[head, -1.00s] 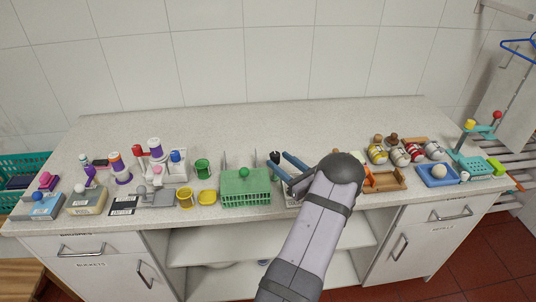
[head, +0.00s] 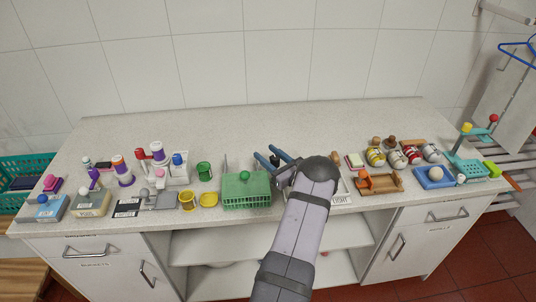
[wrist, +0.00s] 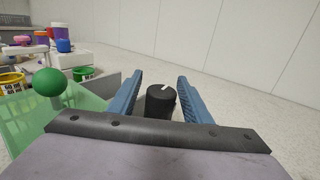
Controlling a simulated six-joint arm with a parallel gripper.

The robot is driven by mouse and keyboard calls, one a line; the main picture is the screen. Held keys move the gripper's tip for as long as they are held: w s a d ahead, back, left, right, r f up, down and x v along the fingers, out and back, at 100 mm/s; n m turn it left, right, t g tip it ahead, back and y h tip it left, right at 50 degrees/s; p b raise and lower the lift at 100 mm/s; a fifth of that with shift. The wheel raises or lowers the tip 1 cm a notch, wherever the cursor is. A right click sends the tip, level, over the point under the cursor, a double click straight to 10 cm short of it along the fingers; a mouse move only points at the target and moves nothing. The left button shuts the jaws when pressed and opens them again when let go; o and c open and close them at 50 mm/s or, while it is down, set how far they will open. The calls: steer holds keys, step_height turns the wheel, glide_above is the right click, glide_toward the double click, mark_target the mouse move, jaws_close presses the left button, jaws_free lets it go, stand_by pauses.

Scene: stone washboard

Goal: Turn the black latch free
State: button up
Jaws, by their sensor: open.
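The black latch shows in the wrist view as a short round black knob (wrist: 161,103) with a white mark on top. It stands between the two blue fingers of my gripper (wrist: 160,95), with a visible gap on each side. In the head view my gripper (head: 268,158) is open above the counter, and the black latch (head: 275,161) is a small dark spot by the fingers. My arm hides most of what lies under it. A green box with a green ball knob (head: 245,186) stands just left of the gripper; its knob also shows in the wrist view (wrist: 50,82).
Yellow cups (head: 187,200) and a green cup (head: 203,170) stand to the left. The back of the counter (head: 300,120) is clear.

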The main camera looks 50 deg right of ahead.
steer(key=c, duration=1.1)
steer(key=shift+s+d+m+g+h, duration=0.1)
steer(key=shift+d+m+g+h, duration=0.15)
steer(key=shift+m+h, duration=0.65)
steer(key=shift+o, duration=0.2)
steer(key=o, duration=1.1)
steer(key=shift+c, duration=0.2)
